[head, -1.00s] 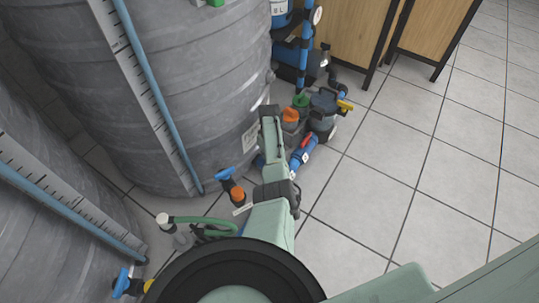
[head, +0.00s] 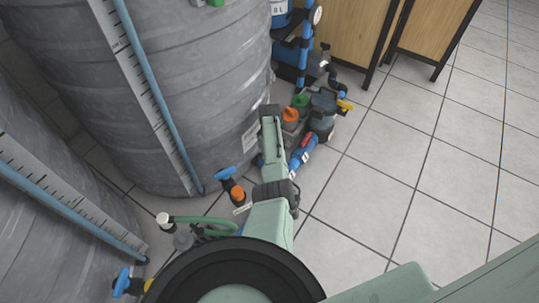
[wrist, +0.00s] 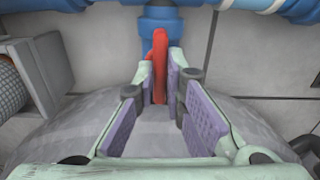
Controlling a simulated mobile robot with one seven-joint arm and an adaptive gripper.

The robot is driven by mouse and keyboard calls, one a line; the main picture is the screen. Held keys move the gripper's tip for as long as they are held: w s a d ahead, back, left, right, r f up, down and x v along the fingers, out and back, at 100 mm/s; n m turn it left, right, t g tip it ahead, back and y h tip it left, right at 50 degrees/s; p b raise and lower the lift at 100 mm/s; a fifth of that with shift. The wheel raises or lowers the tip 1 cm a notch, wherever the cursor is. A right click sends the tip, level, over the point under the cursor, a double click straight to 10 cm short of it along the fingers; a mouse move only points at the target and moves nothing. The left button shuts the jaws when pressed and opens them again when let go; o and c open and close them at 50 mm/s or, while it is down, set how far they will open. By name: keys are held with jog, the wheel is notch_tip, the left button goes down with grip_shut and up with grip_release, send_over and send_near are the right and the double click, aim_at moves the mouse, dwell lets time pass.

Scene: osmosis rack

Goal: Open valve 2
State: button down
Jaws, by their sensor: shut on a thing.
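In the wrist view, a red valve handle (wrist: 159,66) stands upright on a blue valve body (wrist: 161,25). My gripper (wrist: 160,80) has its purple-padded fingers on both sides of the handle, with the tips close against it. It is shut on the handle. In the head view, a red handle (head: 308,140) shows on a blue pipe (head: 301,153) just right of my arm. My gripper's fingers are hidden there behind my arm. I cannot read a valve number on any label.
Large grey tanks (head: 215,110) stand at the left. Blue-handled valves (head: 224,174) (head: 121,284) are near their feet. Orange (head: 290,115) and green (head: 300,101) caps and a yellow handle (head: 345,105) sit past my arm. The tiled floor (head: 400,190) at right is clear.

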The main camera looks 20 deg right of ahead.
jog(key=c, duration=1.7)
grip_release()
jog(key=shift+o, duration=0.2)
notch_tip(320, 180, up, 12)
